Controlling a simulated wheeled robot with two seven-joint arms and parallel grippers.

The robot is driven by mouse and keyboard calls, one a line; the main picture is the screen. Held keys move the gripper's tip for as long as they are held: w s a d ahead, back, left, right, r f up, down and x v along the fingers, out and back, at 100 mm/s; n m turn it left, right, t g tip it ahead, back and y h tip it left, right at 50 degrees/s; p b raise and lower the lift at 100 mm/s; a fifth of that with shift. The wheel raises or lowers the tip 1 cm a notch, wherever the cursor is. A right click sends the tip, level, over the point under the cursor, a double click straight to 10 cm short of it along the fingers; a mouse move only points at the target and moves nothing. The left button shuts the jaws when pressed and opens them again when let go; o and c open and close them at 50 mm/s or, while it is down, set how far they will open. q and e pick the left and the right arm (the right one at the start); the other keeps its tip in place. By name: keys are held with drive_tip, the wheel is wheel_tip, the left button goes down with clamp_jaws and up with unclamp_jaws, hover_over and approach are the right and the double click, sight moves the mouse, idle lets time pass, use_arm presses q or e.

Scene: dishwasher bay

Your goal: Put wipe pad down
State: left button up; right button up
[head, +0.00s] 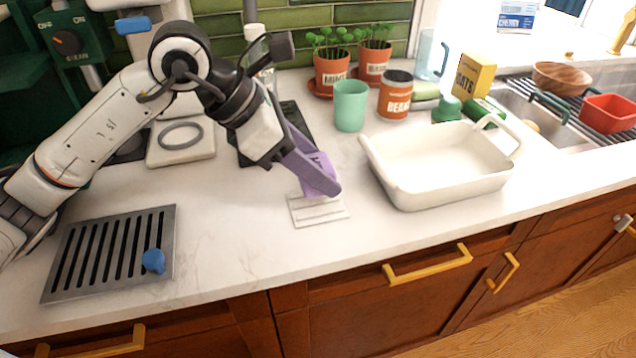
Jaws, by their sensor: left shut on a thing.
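The pad is at or just above a small white mat (321,212) with faint lines on the counter. I cannot tell whether the pad touches the mat. Part of the pad is hidden behind the gripper's finger. My right gripper is not in view.
A white basin (440,165) stands right of the mat. A green cup (350,106) and a beans can (395,95) stand behind. A slotted metal drain grate (112,250) with a blue knob (154,261) lies at the left front. Counter between grate and mat is clear.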

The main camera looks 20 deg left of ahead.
use_arm(q)
drive_tip(key=shift+f, duration=2.2)
drive_tip(key=o, duration=1.6)
drive_tip(key=shift+r, duration=0.1)
drive_tip(key=v, duration=1.2)
drive_tip(key=shift+r, duration=0.1)
